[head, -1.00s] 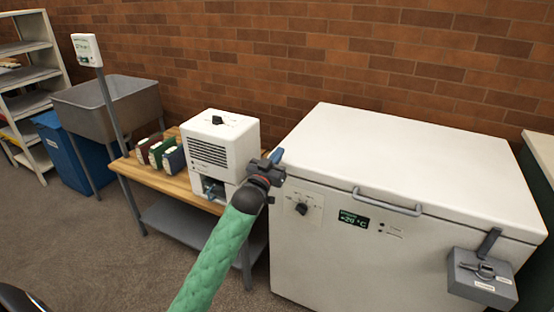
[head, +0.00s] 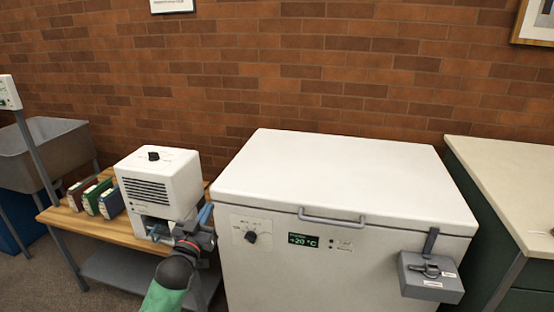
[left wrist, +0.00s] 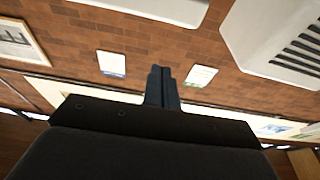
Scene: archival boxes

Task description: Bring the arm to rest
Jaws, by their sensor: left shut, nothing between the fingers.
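My left arm, in a green sleeve (head: 165,298), comes in from the bottom of the head view. Its gripper (head: 206,216) is in front of the gap between the white vented machine and the white chest freezer, close to the freezer's left front corner. In the left wrist view the two fingers (left wrist: 162,86) are together with nothing between them. My right gripper shows in neither view.
The white chest freezer (head: 340,185) has a closed lid, a handle and a latch box (head: 430,277). The vented machine (head: 160,182) and several bound volumes (head: 97,198) stand on a wooden bench (head: 75,222). A grey sink (head: 60,150) is left, a counter (head: 500,190) right.

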